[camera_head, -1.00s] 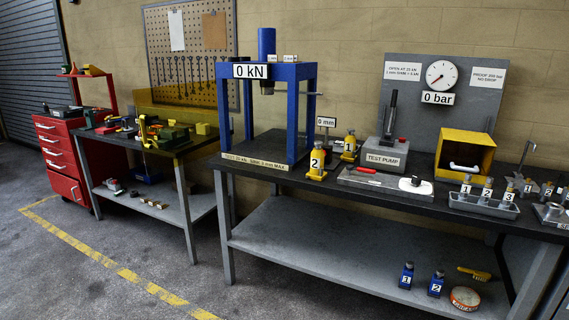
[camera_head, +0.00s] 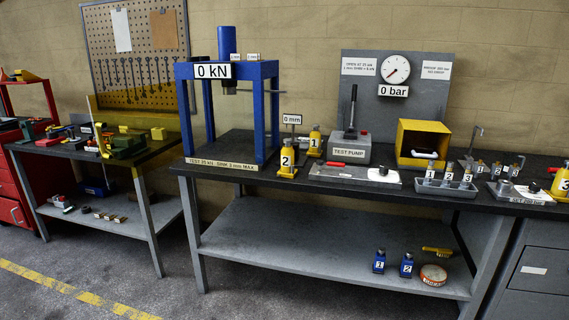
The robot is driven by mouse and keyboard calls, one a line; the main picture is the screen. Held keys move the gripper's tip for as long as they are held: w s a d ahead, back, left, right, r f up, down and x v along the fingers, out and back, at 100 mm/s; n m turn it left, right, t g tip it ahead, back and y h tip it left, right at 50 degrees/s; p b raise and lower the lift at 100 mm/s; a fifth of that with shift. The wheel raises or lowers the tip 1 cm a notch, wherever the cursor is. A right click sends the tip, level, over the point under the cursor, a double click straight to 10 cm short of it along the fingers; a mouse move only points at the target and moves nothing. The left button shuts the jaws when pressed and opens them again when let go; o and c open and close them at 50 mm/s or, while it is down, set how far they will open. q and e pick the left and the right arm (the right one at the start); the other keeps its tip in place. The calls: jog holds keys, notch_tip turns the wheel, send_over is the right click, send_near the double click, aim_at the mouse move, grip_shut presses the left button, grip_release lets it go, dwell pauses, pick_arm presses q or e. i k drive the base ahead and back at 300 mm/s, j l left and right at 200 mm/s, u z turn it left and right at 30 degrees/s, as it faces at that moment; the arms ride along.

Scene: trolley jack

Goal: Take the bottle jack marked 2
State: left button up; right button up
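The yellow bottle jack marked 2 (camera_head: 287,169) stands upright on the dark workbench top (camera_head: 225,178), near its front edge, just right of the blue press frame. A similar yellow jack marked 1 (camera_head: 314,146) stands a little behind it and to its right. Neither of my grippers is in view.
The blue press (camera_head: 271,115) reads 0 kN. Right of the jacks are a flat plate, the test pump (camera_head: 345,149), a yellow box (camera_head: 404,153) and a tray (camera_head: 419,187) of numbered items. Two blue numbered bottles (camera_head: 379,262) stand on the lower shelf. Open floor lies in front.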

aim_at(287, 170)
jog(key=i+l, duration=0.6)
jog(key=i+l+u, duration=0.15)
jog(key=i+l, duration=0.45)
jog(key=k+l, duration=0.05)
jog(key=l, duration=0.05)
